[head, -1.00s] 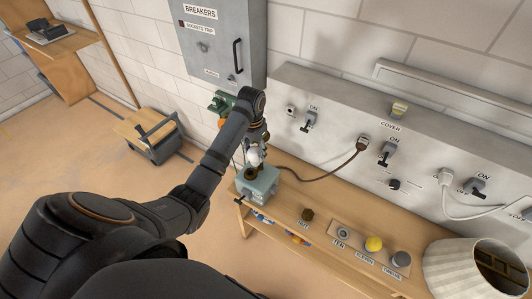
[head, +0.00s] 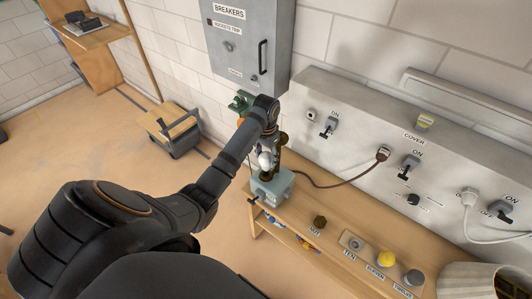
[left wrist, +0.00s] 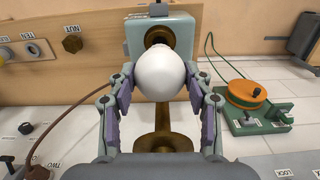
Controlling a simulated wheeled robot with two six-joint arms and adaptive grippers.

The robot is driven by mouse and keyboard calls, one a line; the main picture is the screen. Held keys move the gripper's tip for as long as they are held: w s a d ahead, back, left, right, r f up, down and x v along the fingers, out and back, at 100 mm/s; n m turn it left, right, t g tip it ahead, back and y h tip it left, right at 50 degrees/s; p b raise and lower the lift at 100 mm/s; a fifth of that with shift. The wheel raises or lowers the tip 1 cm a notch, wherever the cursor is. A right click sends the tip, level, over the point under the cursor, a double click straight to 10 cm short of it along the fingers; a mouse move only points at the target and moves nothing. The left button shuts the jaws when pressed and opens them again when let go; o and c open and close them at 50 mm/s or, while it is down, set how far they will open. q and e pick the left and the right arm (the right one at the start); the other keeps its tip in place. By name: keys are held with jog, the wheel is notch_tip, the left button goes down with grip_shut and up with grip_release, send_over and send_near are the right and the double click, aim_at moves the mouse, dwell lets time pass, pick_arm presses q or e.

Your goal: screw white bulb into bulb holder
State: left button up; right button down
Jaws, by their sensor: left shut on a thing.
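The white bulb (left wrist: 160,76) is between the fingers of my left gripper (left wrist: 160,98), which is shut on it. In the head view the bulb (head: 264,160) hangs just above a grey-green box (head: 272,187) with a brass fitting (head: 265,175) on top. In the left wrist view the bulb covers part of the round brass fitting (left wrist: 158,33) on the box (left wrist: 133,38). I cannot tell whether the bulb's base touches it. A brass post-like part (left wrist: 163,128) shows below the bulb there. My right gripper is not in view.
A brown cable runs from the box to a wall plug (head: 383,153). A brass nut (head: 320,222), a yellow knob (head: 387,259) and a grey knob (head: 413,278) are on the wooden bench (head: 303,205). A green stand with an orange reel (left wrist: 246,95) is nearby.

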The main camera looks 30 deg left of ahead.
aim_at(266, 164)
pick_arm(q)
jog(key=shift+f, duration=0.95)
jog(key=shift+p, duration=0.4)
dwell(0.5)
jog(key=shift+r+p, duration=0.1)
jog(key=shift+p, duration=0.3)
jog(key=shift+f+b, duration=0.55)
jog(key=shift+f, duration=0.8)
